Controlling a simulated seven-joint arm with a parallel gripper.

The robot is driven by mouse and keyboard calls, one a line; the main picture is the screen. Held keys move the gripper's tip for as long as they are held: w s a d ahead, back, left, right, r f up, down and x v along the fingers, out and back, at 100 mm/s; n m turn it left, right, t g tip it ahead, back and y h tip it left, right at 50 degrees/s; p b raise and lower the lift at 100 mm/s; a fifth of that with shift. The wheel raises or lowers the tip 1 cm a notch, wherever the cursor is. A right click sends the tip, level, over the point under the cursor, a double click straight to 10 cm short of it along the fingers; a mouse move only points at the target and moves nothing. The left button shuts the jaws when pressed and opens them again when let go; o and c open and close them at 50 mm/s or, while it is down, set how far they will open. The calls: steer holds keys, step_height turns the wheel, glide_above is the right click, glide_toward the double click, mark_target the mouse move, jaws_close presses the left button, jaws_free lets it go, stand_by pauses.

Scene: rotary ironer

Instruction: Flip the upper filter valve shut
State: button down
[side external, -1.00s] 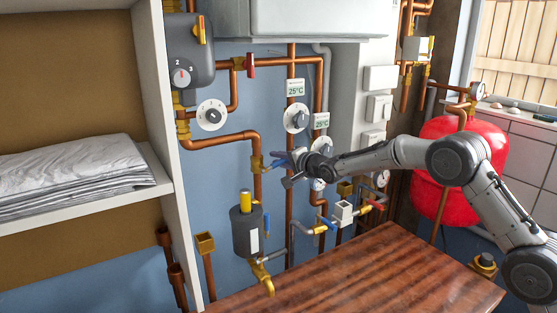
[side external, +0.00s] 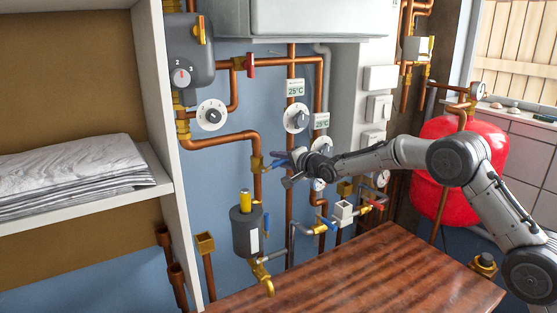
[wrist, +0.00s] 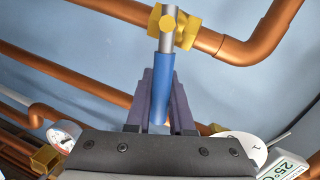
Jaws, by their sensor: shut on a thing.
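The upper filter valve (side external: 257,163) is a brass body on the copper pipe above the grey filter canister (side external: 246,232). Its blue lever (side external: 276,164) sticks out to the right, roughly level. In the wrist view the brass valve body (wrist: 174,27) is at the top, and the blue lever (wrist: 161,85) runs down from it between my fingers. My gripper (side external: 283,160) is shut on the lever; the wrist view also shows my gripper (wrist: 160,90) with a dark finger on each side of it. The lever's lower end is close to the gripper's grey housing.
Copper pipes, round dials (side external: 296,118) and a red-handled valve (side external: 250,66) are on the blue wall. Lower valves with blue (side external: 328,226) and red (side external: 375,205) levers sit below my gripper. A wooden tabletop (side external: 380,270) is in front, with a white shelf (side external: 165,140) at left.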

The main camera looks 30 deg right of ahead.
steer(key=shift+f, duration=0.1)
steer(key=shift+f+m+y, duration=0.4)
steer(key=shift+f+m, duration=0.3)
steer(key=shift+m, duration=0.5)
steer(key=c, duration=0.8)
jaws_free()
steer(key=v, duration=1.4)
steer(key=shift+f, duration=0.2)
